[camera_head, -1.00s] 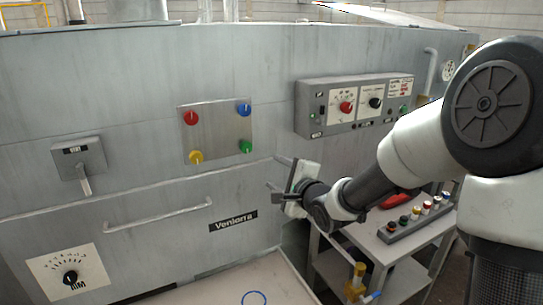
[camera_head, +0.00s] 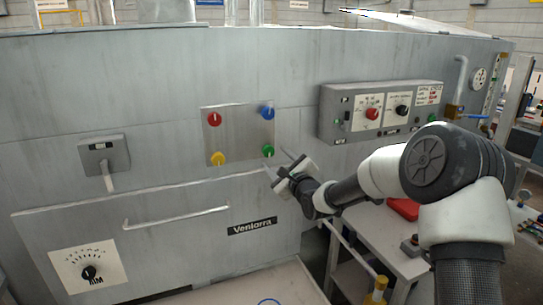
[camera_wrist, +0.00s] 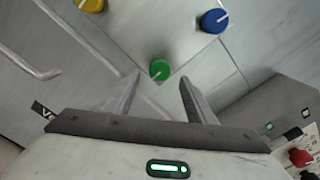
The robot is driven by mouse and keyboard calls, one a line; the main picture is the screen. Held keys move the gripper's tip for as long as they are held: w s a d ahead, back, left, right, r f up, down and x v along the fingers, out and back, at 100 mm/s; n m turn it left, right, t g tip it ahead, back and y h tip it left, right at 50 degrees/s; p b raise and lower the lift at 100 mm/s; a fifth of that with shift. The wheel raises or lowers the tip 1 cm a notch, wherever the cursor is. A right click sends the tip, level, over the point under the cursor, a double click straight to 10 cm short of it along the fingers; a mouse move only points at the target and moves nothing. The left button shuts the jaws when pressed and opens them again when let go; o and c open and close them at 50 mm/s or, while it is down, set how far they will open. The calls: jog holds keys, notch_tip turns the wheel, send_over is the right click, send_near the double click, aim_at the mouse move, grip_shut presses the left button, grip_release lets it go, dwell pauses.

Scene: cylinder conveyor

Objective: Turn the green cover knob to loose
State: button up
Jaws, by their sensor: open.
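The green knob (camera_head: 268,150) is at the lower right corner of a square metal plate (camera_head: 238,134) on the grey machine's front. In the wrist view the green knob (camera_wrist: 160,69) shows a white pointer line running to its lower left, just beyond and between my fingers. My gripper (camera_head: 276,163) is open and empty, with its fingers pointing at the plate close to the green knob. The wrist view shows both fingertips of my gripper (camera_wrist: 161,80) spread apart; they look short of the knob, with no visible contact.
The plate also carries a red knob (camera_head: 215,119), a blue knob (camera_head: 267,113) and a yellow knob (camera_head: 218,158). A control box (camera_head: 380,110) sticks out to the right. A long handle (camera_head: 176,216) and a lever switch (camera_head: 104,157) are on the left.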

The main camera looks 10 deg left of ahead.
aim_at(269, 152)
jog(key=x, duration=0.5)
jog(key=shift+d, duration=0.1)
jog(key=c, duration=1)
